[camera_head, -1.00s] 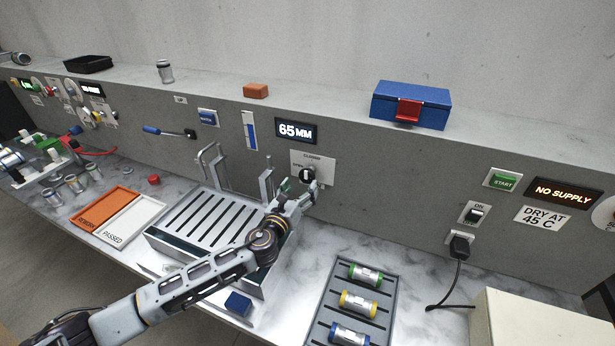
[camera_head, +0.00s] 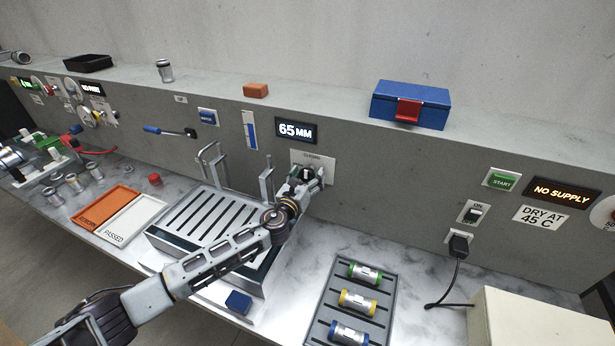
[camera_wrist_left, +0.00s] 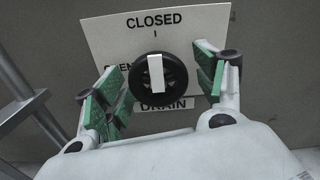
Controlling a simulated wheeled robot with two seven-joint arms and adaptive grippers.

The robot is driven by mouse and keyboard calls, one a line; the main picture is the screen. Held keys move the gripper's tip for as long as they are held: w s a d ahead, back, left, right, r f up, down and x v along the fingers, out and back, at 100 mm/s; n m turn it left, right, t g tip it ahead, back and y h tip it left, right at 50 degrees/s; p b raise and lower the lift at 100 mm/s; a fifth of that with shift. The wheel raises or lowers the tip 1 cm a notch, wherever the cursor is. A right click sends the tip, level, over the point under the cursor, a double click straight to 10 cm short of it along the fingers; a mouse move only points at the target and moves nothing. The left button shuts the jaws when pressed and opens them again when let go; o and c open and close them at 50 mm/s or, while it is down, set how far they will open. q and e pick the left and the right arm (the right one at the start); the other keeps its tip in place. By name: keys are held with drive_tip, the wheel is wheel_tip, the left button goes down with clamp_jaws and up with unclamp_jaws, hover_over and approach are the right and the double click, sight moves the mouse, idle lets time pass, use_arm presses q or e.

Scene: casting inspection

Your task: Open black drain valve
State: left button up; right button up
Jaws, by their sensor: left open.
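The black drain valve (camera_wrist_left: 171,86) is a round knob with a white bar across it, on a white plate (camera_wrist_left: 112,40) marked CLOSED, with a DRAIN label below. The white bar stands nearly upright, toward CLOSED. In the left wrist view my left gripper (camera_wrist_left: 162,95) is open, with one green-padded finger on each side of the knob and a visible gap to each. In the head view the left gripper (camera_head: 307,180) is at the wall plate (camera_head: 328,166) and hides part of the knob. My right gripper is not in view.
A slotted metal sink tray (camera_head: 205,217) with bent metal pipes stands below and left of the plate. A 65 MM display (camera_head: 296,130) sits above it. A grey rack (camera_head: 322,318) with several coloured cylinders lies to the right.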

use_arm(q)
drive_tip(key=c, duration=1.1)
drive_tip(key=shift+o, duration=0.2)
drive_tip(key=shift+n, duration=0.4)
drive_tip(key=n+b, duration=0.1)
drive_tip(key=n, duration=0.2)
drive_tip(key=shift+d, duration=0.1)
drive_tip(key=n+b, duration=0.1)
drive_tip(key=n, duration=0.4)
drive_tip(key=shift+s, duration=0.1)
drive_tip(key=n, duration=0.4)
drive_tip(key=shift+r+n, duration=0.1)
drive_tip(key=shift+n, duration=0.2)
drive_tip(key=n, duration=0.4)
drive_tip(key=shift+r+n, duration=0.15)
drive_tip(key=shift+n, duration=0.15)
